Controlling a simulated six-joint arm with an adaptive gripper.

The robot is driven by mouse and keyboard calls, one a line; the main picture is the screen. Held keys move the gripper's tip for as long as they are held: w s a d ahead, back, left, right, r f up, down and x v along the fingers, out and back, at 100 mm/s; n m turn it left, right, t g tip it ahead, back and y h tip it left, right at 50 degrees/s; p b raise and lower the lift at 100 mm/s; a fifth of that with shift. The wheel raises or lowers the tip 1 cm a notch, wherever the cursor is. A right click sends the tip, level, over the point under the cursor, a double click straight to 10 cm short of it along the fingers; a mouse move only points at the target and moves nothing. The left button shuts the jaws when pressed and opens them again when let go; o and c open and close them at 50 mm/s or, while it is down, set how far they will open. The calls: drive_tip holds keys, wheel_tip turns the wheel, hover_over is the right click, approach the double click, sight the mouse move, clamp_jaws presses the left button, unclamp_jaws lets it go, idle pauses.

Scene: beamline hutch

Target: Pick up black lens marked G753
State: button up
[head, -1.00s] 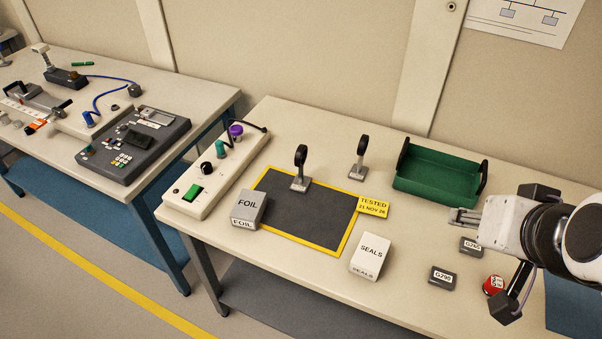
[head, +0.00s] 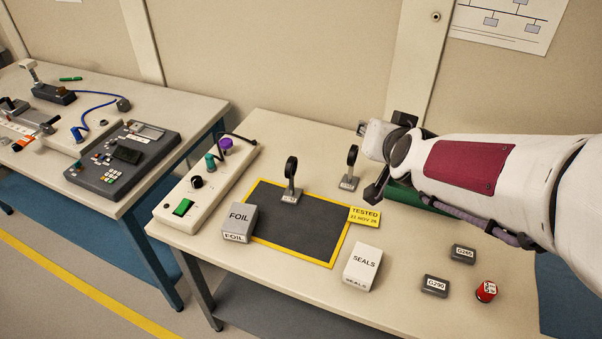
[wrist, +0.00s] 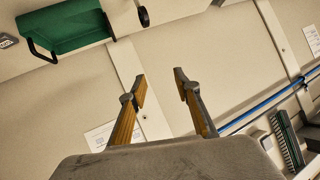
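Two black round lenses on grey stands are in the head view. One lens (head: 291,168) stands at the back edge of the dark mat, the other lens (head: 351,156) stands on the bare table to its right. The marks on their bases are too small to read, so I cannot tell which is G753. My gripper (head: 361,128) is above and just right of the right lens, mostly hidden by its own wrist. In the wrist view, my gripper (wrist: 162,88) is open, with nothing between its fingers.
A green tray (wrist: 62,32) lies under my arm, mostly hidden in the head view. The yellow-edged mat (head: 305,235), a FOIL box (head: 239,219), a SEALS box (head: 363,265), small grey boxes (head: 435,286) and a red can (head: 486,291) share the table. The wall is close behind.

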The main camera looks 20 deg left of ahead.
drive_tip(key=w+a+f+t, duration=0.1)
drive_tip(key=w+a+f, duration=0.3)
drive_tip(key=a, duration=0.4)
drive_tip(key=m+t+h, duration=0.1)
drive_tip(key=t+h, duration=0.1)
drive_tip(key=t, duration=0.2)
hover_over(288, 171)
drive_tip(key=d, duration=0.3)
wheel_tip(288, 171, down, 11)
drive_tip(key=shift+t+h, duration=0.7)
drive_tip(key=s+a+f, duration=0.1)
drive_tip(key=f, duration=0.1)
drive_tip(key=s+f, duration=0.1)
drive_tip(key=f, duration=0.1)
drive_tip(key=s+a+f, duration=0.1)
drive_tip(key=s+f, duration=0.1)
drive_tip(key=shift+s+a, duration=0.1)
drive_tip(key=shift+a, duration=0.25)
drive_tip(key=shift+s+f, duration=0.35)
drive_tip(key=shift+s, duration=0.05)
drive_tip(key=shift+w+a, duration=0.2)
drive_tip(key=shift+w, duration=1.1)
drive_tip(key=shift+w, duration=0.15)
drive_tip(key=shift+w+a, duration=0.15)
drive_tip(key=shift+w, duration=2.3)
